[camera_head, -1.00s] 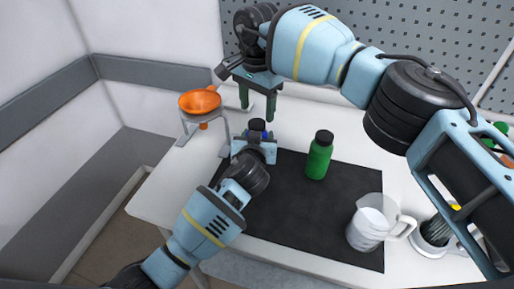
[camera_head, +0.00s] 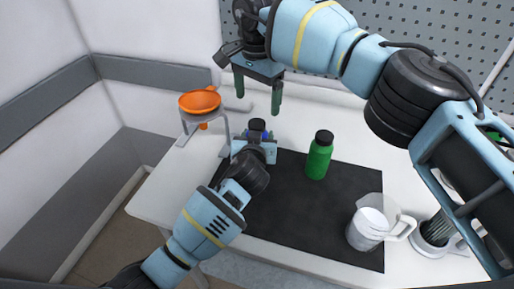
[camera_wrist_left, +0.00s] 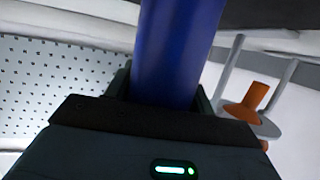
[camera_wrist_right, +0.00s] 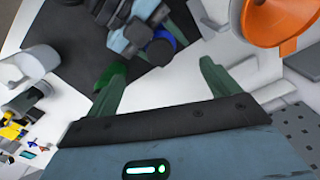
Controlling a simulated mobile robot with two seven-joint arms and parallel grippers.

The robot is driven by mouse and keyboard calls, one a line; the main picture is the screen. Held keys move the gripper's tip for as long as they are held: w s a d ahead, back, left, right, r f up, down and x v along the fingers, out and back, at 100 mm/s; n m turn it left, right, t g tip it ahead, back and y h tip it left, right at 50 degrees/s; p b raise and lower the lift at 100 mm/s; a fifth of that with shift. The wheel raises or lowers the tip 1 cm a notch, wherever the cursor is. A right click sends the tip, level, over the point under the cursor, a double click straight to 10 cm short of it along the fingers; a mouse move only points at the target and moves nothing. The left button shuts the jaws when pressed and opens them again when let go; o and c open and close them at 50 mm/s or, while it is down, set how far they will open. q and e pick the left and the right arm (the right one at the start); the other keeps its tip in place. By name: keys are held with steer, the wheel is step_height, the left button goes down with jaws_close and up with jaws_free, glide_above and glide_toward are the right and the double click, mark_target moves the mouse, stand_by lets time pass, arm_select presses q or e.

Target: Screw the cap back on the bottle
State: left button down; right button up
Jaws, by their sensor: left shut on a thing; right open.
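A blue bottle (camera_wrist_left: 178,50) is held upright by my left gripper (camera_head: 257,148), which is shut on it. In the head view its black cap (camera_head: 257,125) shows on top, with a little blue below; most of the bottle is hidden by the gripper. I cannot tell how tightly the cap sits. In the right wrist view the cap (camera_wrist_right: 160,50) shows beyond the fingers. My right gripper (camera_head: 257,98) is open and empty, above and a little behind the cap, apart from it.
A green bottle (camera_head: 319,160) with a black top stands on the black mat (camera_head: 290,215). A white jug (camera_head: 367,232) stands at the front right. An orange funnel (camera_head: 200,102) sits in a stand at the left. A container (camera_head: 437,232) stands far right.

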step_height(320, 180, up, 10)
steer(key=shift+f, duration=0.2)
stand_by(0.3)
arm_select(q)
steer(key=shift+c, duration=2.3)
jaws_free()
steer(key=shift+s+r, duration=0.1)
steer(key=shift+s, duration=0.4)
steer(key=v, duration=0.6)
steer(key=shift+s+r, duration=0.15)
steer(key=shift+s, duration=0.2)
arm_select(e)
steer(key=shift+w+f, duration=0.1)
steer(key=shift+f, duration=0.35)
arm_select(q)
steer(key=shift+a, duration=0.1)
